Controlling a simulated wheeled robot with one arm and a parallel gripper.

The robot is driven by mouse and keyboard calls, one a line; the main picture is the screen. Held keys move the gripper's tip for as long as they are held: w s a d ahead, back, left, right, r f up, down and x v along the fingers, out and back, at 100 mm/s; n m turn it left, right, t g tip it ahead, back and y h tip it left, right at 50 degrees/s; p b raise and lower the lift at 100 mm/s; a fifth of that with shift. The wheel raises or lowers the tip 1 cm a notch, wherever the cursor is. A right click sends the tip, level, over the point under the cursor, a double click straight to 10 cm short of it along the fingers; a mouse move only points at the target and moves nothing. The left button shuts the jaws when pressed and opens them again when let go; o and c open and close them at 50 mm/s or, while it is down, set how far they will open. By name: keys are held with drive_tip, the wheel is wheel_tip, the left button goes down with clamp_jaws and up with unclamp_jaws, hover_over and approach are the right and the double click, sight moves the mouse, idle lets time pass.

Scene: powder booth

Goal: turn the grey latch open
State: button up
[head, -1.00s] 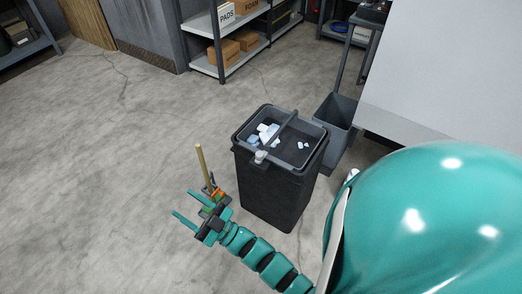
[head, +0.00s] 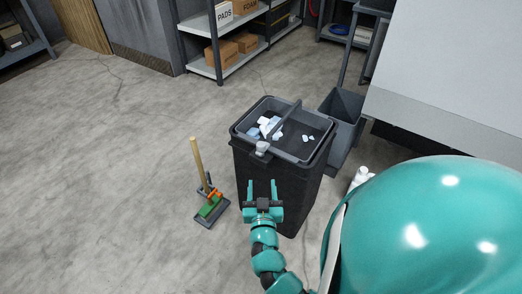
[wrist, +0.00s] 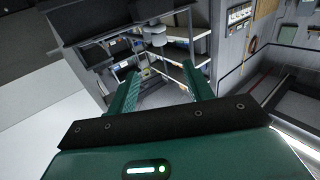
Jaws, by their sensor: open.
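The grey latch (head: 262,148) is a small light grey knob on the near rim of a dark bin (head: 275,195). My gripper (head: 262,185) is in front of the bin's near side, below the latch in the head view, with its fingers pointing towards it. The fingers are apart with nothing between them, and the gripper does not appear to touch the latch. In the wrist view my open gripper (wrist: 160,78) shows both green fingers. A small grey shape above the fingertips there may be the latch, but I cannot be sure.
White and blue scraps lie inside the bin's top, under a dark bar (head: 287,121). A grey bucket (head: 341,113) stands behind it at right. The floor farther left is clear.

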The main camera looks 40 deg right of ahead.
sight(261, 149)
drive_tip(key=p+x, duration=0.1)
drive_tip(key=x, duration=0.7)
drive_tip(key=p+x, duration=0.2)
drive_tip(key=x, duration=0.6)
drive_tip(key=shift+w+d+r, duration=0.2)
drive_tip(key=shift+d, duration=0.05)
drive_tip(key=shift+w+d+f, duration=0.1)
drive_tip(key=shift+w+d, duration=0.15)
drive_tip(key=shift+w, duration=0.05)
drive_tip(key=c, duration=1)
